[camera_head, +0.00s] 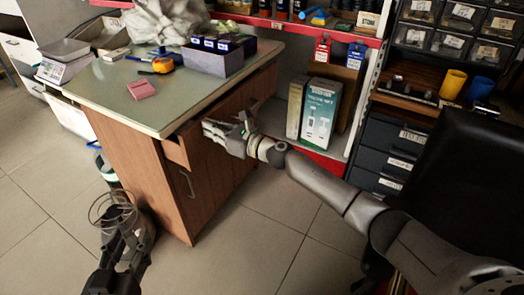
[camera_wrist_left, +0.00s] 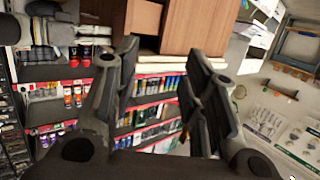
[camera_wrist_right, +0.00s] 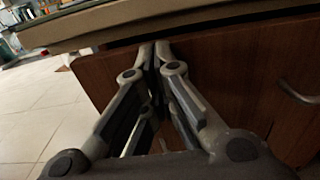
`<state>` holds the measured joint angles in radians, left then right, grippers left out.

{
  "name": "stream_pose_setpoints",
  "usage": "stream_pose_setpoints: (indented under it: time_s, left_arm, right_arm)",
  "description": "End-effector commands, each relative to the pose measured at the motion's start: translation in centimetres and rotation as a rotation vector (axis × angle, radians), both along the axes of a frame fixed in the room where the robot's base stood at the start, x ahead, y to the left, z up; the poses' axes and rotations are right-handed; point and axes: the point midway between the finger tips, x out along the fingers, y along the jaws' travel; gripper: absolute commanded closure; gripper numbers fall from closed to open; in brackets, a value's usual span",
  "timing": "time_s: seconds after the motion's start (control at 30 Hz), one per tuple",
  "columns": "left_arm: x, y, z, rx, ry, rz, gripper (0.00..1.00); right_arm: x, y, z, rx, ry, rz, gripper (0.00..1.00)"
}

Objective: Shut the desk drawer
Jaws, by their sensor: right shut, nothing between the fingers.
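The wooden desk (camera_head: 150,180) stands at centre left with a pale green top. Its drawer (camera_head: 176,153) is under the top, and its front stands a little out from the desk face. My right gripper (camera_head: 208,130) is shut and empty, just under the desktop edge by the drawer. In the right wrist view its closed fingertips (camera_wrist_right: 154,50) are up against or very near a brown wood panel (camera_wrist_right: 240,65); contact cannot be told. My left gripper (camera_head: 122,232) is low at the lower left, away from the drawer; the left wrist view shows its fingers (camera_wrist_left: 158,60) apart and empty.
A grey box (camera_head: 212,62), a yellow tape measure (camera_head: 163,65) and a pink pad (camera_head: 141,89) lie on the desktop. A metal handle (camera_head: 187,183) sits on the door below. A black chair (camera_head: 465,170) is at right. The floor in front is clear.

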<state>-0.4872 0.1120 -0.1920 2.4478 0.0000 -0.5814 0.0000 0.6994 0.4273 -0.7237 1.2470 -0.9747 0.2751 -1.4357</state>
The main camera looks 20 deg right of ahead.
Motion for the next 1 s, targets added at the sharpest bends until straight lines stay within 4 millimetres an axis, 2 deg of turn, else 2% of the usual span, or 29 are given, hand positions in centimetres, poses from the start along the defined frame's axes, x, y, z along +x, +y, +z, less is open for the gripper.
stream_pose_setpoints:
  time_s: [0.27,0.83,1.0]
  left_arm:
    - [0.5,-0.5,2.0,-0.027,-0.106,-0.007,0.6]
    - [0.5,-0.5,2.3,-0.033,-0.129,-0.008,0.6]
    - [0.8,-0.9,4.5,-0.063,-0.247,-0.017,0.6]
  right_arm:
    - [0.8,0.7,0.0,0.0,0.0,0.0,1.0]
    - [0.8,0.3,-0.1,0.0,0.0,0.0,1.0]
    - [0.7,-1.0,-0.2,-0.001,0.001,0.002,1.0]
